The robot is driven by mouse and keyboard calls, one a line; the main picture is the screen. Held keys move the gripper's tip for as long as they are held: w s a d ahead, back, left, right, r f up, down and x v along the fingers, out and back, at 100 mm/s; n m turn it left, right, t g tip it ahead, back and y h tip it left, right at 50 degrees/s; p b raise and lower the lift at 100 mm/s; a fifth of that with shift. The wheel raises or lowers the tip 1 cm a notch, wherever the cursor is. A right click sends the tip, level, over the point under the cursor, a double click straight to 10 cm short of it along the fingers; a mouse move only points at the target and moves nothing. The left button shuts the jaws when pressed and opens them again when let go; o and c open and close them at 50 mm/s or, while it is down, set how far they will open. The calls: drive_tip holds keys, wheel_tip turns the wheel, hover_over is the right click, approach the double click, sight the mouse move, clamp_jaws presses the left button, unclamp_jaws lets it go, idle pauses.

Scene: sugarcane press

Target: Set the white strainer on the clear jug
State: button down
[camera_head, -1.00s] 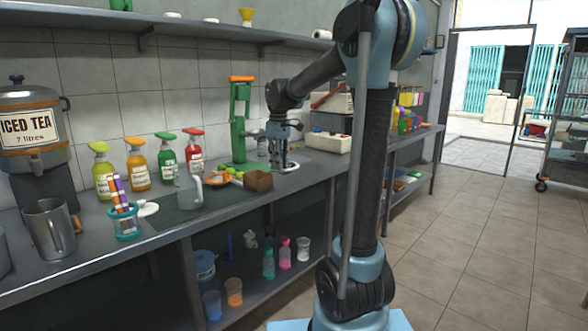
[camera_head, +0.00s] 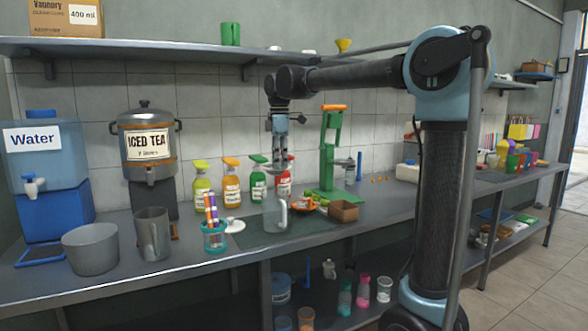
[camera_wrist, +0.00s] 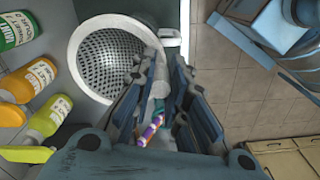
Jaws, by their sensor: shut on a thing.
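The white strainer (camera_wrist: 112,60) fills the upper left of the wrist view, its round perforated bowl inside a white rim. My gripper (camera_wrist: 165,75) is shut on its edge or handle; the fingers hide the exact grip. In the head view my gripper (camera_head: 281,150) points down above the clear jug (camera_head: 275,214), which stands on the counter with its handle to the right. The strainer is hard to make out there. I cannot tell how far it is above the jug or whether it is centred over it.
Spray bottles (camera_head: 231,182) stand behind the jug.

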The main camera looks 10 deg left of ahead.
drive_tip(key=shift+s+a, duration=0.15)
drive_tip(key=shift+a, duration=0.1)
drive_tip(key=shift+f, duration=4.05)
drive_tip(key=shift+s+d+f, duration=0.1)
drive_tip(key=shift+f, duration=0.05)
drive_tip(key=c, duration=1.5)
unclamp_jaws()
drive_tip(key=shift+o, duration=0.2)
drive_tip(key=o, duration=0.4)
